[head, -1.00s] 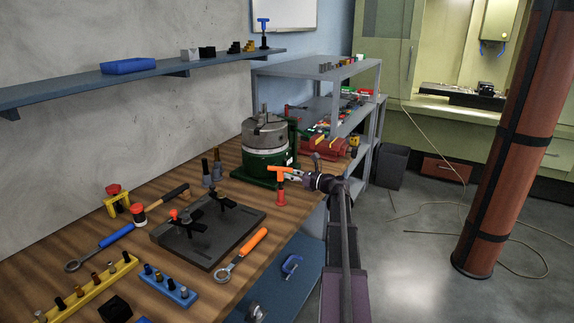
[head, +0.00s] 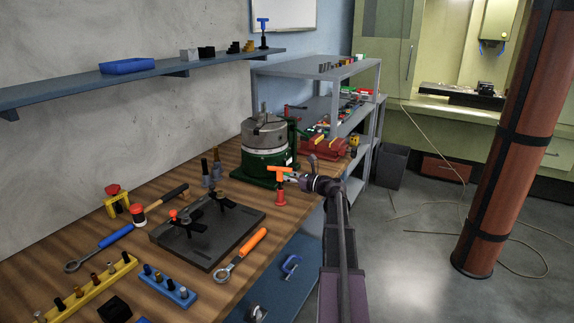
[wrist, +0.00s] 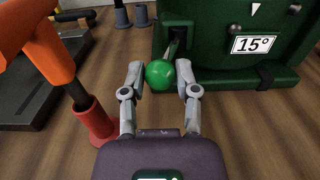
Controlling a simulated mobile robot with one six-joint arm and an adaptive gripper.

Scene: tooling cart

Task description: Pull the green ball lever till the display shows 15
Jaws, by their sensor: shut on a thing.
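The green ball (wrist: 160,75) of the lever sits between the two grey fingers of my gripper (wrist: 160,78) in the wrist view, and my gripper is shut on it. A short lever rod (wrist: 171,48) runs from the ball to a dark slot in the green base (wrist: 215,70). The white display (wrist: 254,44) on that base reads 15°. In the head view my gripper (head: 293,177) is at the front of the green rotary table (head: 265,155), where the ball is too small and covered to make out clearly.
An orange-handled red tool (head: 280,184) stands close to the left of my gripper, also in the wrist view (wrist: 90,118). A dark fixture plate (head: 225,240) with clamps and an orange-handled wrench (head: 242,254) lie nearer on the wooden bench. A grey shelf stands behind.

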